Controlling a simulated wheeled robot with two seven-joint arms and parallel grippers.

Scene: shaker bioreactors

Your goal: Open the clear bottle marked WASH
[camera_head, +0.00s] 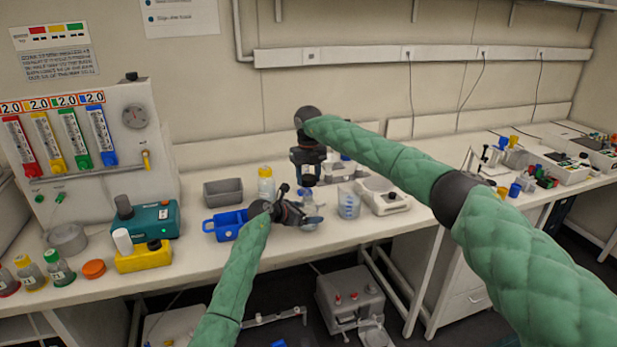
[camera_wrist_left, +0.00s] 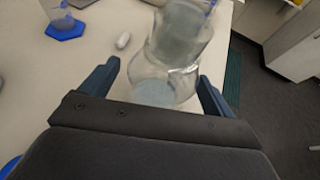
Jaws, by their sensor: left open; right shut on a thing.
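A clear bottle (camera_wrist_left: 168,70) stands between the two spread fingers of my left gripper (camera_wrist_left: 158,88) in the left wrist view. Its WASH marking is not readable. In the head view my left gripper (camera_head: 306,208) is open around the lower part of the clear bottle (camera_head: 309,225), which it mostly hides. My right gripper (camera_head: 308,172) is above the bottle, pointing down, and is shut on a small blue cap (camera_head: 309,181). I cannot tell whether the cap touches the bottle's neck.
A yellow-capped bottle (camera_head: 266,184), a blue tray (camera_head: 224,224) and a grey bin (camera_head: 222,192) stand left of the grippers. A beaker (camera_head: 349,203) and a white scale-like device (camera_head: 384,196) stand to the right. A small white capsule-shaped piece (camera_wrist_left: 123,41) lies near the bottle.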

